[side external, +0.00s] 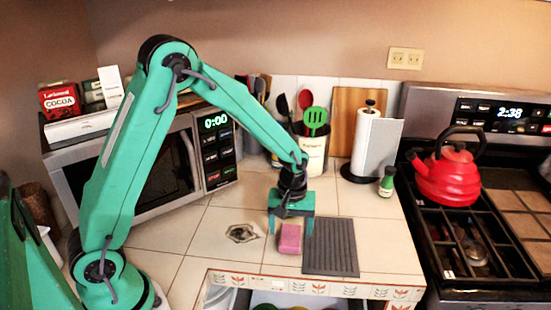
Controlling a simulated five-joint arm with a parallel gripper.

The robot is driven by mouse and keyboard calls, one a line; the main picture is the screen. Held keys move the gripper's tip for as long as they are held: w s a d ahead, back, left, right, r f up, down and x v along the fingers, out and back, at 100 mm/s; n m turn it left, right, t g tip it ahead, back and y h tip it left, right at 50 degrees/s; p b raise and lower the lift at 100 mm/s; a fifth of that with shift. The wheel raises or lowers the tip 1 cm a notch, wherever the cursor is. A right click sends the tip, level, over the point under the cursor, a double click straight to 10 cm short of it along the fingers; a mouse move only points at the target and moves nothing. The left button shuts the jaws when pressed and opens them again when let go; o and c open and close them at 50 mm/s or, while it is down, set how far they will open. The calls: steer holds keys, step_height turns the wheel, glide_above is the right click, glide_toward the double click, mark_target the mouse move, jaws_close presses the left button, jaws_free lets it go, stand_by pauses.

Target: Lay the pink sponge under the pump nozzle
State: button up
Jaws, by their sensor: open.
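The pink sponge (290,239) lies on the tiled counter, against or very near the left edge of a dark ribbed mat. My gripper (290,228) points down over the sponge, open, with one finger to the left of it and one to the right. Whether either finger touches the sponge cannot be told. A small green bottle (386,183) stands upright on the counter further back to the right. It is too small to make out a pump nozzle on it, and I see no clear nozzle elsewhere.
The dark ribbed mat (331,247) lies flat right of the sponge. A paper towel roll (366,145) stands behind the bottle, and a utensil crock (315,157) behind my gripper. The stove with a red kettle (448,178) is at right, a microwave (130,165) at left.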

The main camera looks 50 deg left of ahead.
steer(key=shift+f, duration=0.95)
steer(key=shift+c, duration=0.3)
steer(key=c, duration=1.1)
steer(key=shift+o, duration=0.2)
steer(key=shift+r, duration=0.1)
